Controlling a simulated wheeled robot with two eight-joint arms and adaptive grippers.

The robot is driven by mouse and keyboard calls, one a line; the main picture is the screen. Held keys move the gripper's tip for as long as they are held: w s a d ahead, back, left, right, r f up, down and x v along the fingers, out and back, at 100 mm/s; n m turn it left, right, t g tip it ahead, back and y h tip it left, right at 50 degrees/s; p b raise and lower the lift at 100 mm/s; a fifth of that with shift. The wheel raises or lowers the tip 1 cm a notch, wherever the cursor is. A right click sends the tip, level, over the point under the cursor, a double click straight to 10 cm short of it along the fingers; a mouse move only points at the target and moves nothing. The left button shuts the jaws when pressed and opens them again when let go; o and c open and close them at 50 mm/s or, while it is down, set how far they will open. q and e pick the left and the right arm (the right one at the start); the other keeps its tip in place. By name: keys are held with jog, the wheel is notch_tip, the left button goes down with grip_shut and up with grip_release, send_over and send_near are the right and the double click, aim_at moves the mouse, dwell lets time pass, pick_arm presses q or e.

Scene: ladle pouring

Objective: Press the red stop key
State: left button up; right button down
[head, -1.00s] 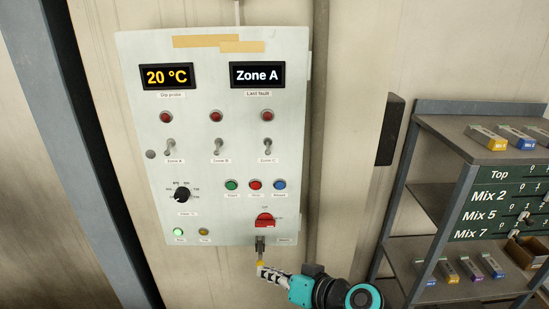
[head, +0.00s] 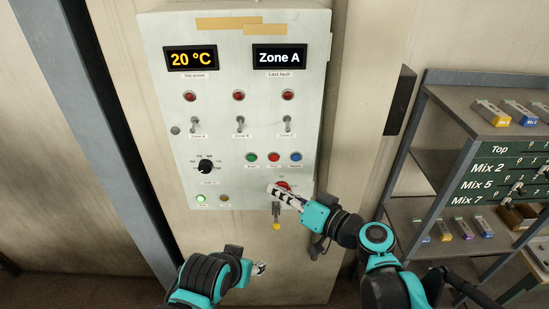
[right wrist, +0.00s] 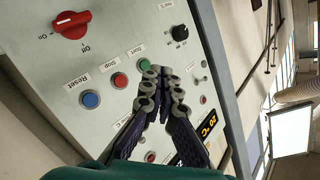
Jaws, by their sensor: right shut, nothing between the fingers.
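The red stop key (head: 273,157) sits on the grey control panel (head: 180,160), between the green start key (head: 251,157) and the blue reset key (head: 296,156). In the right wrist view the stop key (right wrist: 120,80) is unobstructed, left of the fingertips. My right gripper (head: 271,189) is shut and empty in front of the panel, below the stop key in the head view. It partly covers the red rotary switch (head: 283,185). Its fingertips (right wrist: 164,80) show near the green key in the wrist view; contact cannot be told. My left gripper (head: 260,268) is low, away from the panel; its jaws are unclear.
The panel also carries toggle switches (head: 240,124), red lamps and a black knob (head: 205,167). A metal hasp with a yellow end (head: 276,226) hangs from its lower edge. A shelf unit (head: 455,115) with boxes stands at the right.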

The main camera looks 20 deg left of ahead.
jog(key=b, duration=0.2)
send_near(264, 158)
jog(key=shift+w+a+f, duration=0.1)
jog(key=shift+w+a, duration=0.05)
jog(key=shift+a, duration=0.5)
jog(key=shift+w+a+f, duration=0.1)
jog(key=shift+w+a, duration=0.1)
jog(key=shift+a, duration=0.45)
jog(key=shift+w+a+f, duration=0.1)
jog(key=shift+w+a, duration=0.05)
jog(key=shift+a, duration=0.5)
jog(key=shift+w, duration=0.1)
jog(key=shift+w+a, duration=0.15)
jog(key=shift+w, duration=0.15)
jog(key=shift+w+a, duration=0.1)
jog(key=shift+w, duration=0.25)
dwell(0.4)
jog(key=shift+s, duration=0.1)
jog(key=shift+s+d, duration=0.25)
jog(key=shift+s, duration=0.45)
jog(key=shift+s+d, duration=0.25)
jog(key=shift+s, duration=0.55)
jog(key=shift+s+d, duration=0.25)
jog(key=shift+s, duration=0.55)
jog(key=shift+s+d, duration=0.2)
jog(key=shift+s, duration=0.6)
